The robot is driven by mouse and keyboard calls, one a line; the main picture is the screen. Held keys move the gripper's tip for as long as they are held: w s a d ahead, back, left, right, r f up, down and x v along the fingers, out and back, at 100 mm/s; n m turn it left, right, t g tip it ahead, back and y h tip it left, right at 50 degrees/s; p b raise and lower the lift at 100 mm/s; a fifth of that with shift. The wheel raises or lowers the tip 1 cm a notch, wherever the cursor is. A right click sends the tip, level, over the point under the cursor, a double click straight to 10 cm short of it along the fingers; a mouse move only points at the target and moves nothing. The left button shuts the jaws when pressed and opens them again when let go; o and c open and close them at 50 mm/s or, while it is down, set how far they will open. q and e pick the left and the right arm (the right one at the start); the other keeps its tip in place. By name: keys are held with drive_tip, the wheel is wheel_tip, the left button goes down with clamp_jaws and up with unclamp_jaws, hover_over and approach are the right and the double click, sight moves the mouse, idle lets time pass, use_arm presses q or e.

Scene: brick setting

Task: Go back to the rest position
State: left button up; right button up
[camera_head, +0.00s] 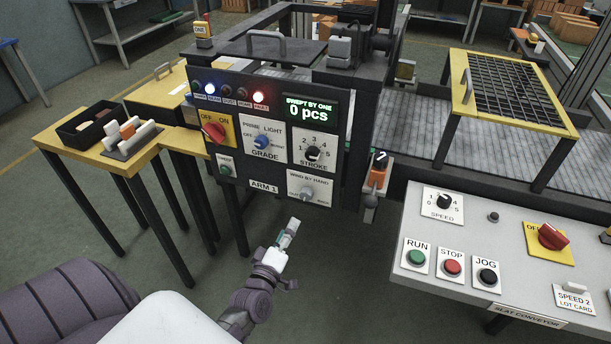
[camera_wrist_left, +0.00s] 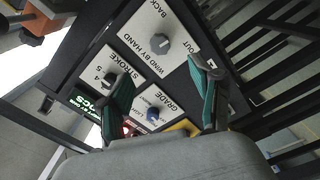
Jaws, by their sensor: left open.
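My left gripper (camera_head: 288,236) is in the lower middle of the head view, below and in front of the dark control panel (camera_head: 228,155). In the left wrist view its two teal-lined fingers (camera_wrist_left: 165,95) are spread apart with nothing between them. Past them are the panel's wind-by-hand knob (camera_wrist_left: 160,43), the stroke knob (camera_wrist_left: 109,80) and the grade knob (camera_wrist_left: 153,114). The fingers look apart from the panel. My right gripper is in neither view.
A yellow-topped table (camera_head: 88,152) with a black bin (camera_head: 88,122) stands at the left. A grey conveyor console (camera_head: 500,210) with run, stop and jog buttons is at the right. A yellow-framed grate (camera_head: 545,128) stands over the slat conveyor. Open floor (camera_head: 350,290) lies below the panel.

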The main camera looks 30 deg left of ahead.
use_arm(q)
drive_tip(key=s+d+f+m+g+h, duration=0.1)
drive_tip(key=s+d+f+m+g, duration=0.25)
drive_tip(key=f, duration=0.55)
drive_tip(key=s+d+f+m+g+h, duration=0.25)
drive_tip(key=s+f, duration=0.25)
drive_tip(key=f, duration=0.5)
drive_tip(key=s+d+f+m+g+h, duration=0.1)
drive_tip(key=s+d+f+m+g, duration=0.25)
drive_tip(key=f, duration=0.55)
drive_tip(key=s+f+m+g, duration=0.3)
drive_tip(key=s+f, duration=0.3)
drive_tip(key=s, duration=0.8)
drive_tip(key=s+d+f+m+g, duration=0.1)
drive_tip(key=s+f+m+g, duration=0.3)
drive_tip(key=s, duration=0.9)
wheel_tip(320, 180, down, 3)
drive_tip(key=shift+s+d+f+m, duration=0.2)
drive_tip(key=shift+s+m, duration=0.2)
drive_tip(key=shift+m, duration=0.45)
drive_tip(key=shift+y, duration=0.25)
